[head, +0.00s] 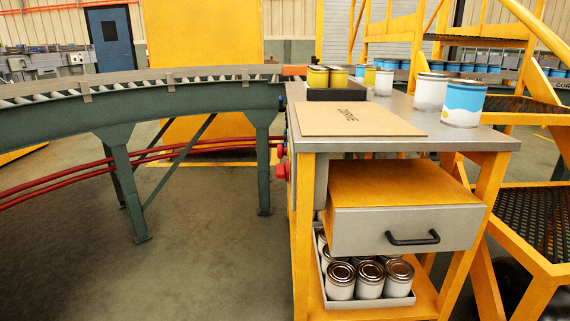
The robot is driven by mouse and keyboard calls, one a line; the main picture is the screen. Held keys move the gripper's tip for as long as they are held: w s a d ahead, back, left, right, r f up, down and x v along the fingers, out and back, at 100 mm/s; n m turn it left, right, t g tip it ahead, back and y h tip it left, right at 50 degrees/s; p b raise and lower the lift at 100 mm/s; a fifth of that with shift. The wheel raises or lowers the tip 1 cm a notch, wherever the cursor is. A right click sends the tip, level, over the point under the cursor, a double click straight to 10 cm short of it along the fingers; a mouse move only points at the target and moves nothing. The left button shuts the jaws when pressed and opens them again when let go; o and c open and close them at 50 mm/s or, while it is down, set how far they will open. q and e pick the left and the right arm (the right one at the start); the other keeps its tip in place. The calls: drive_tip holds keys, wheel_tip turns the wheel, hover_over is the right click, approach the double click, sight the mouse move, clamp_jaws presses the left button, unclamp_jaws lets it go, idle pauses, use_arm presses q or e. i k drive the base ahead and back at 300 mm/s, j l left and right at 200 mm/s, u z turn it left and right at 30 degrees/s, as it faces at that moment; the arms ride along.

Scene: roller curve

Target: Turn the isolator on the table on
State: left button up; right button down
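The table (470,136) has a grey top and a yellow frame and stands right of centre. Small red knobs (281,170) stick out from its left side, below the top, with a blue part (282,103) higher up. They are seen edge-on and small, so I cannot tell which of them is the isolator or how it is set. Neither of my grippers is in view.
A green roller conveyor (190,101) curves in from the left to the table. The table carries a cardboard sheet (340,121) and cans (463,103). A drawer (370,231) sticks out in front. Yellow steps (545,262) stand at right. Floor (215,270) at left is clear.

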sight(283, 169)
drive_tip(key=i+j+z, duration=0.1)
drive_tip(key=j+z, duration=0.2)
drive_tip(key=j, duration=0.75)
drive_tip(key=z, duration=0.35)
drive_tip(key=i+j+z, duration=0.15)
drive_tip(key=j+z, duration=0.15)
drive_tip(key=j, duration=0.15)
drive_tip(key=i+j+z, duration=0.1)
drive_tip(key=j+z, duration=0.2)
drive_tip(key=j, duration=0.2)
drive_tip(key=j+z, duration=0.3)
drive_tip(key=j, duration=0.15)
